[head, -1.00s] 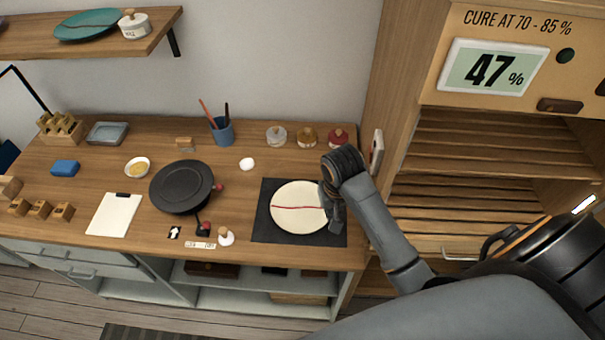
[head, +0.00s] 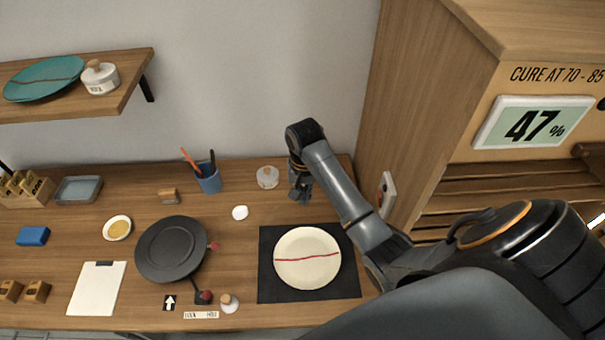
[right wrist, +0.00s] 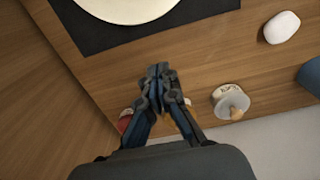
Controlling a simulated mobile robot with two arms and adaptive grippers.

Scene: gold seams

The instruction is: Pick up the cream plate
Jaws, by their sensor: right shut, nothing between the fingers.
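The cream plate (head: 307,258) lies flat on a black mat (head: 268,285) on the wooden bench, with a red seam line across it. In the right wrist view the plate (right wrist: 125,8) shows only in part at the top edge, on the mat (right wrist: 85,38). My right gripper (head: 300,193) is above the bench behind the plate, apart from it. Its fingers (right wrist: 158,72) are closed together and empty. My left gripper is not in view.
A lidded jar (head: 267,177) stands left of my right gripper; other jars are mostly hidden behind it. A white lump (head: 240,212), a dark turntable (head: 171,249) and a pen cup (head: 208,179) are further left. A wooden cabinet (head: 425,110) stands at the right.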

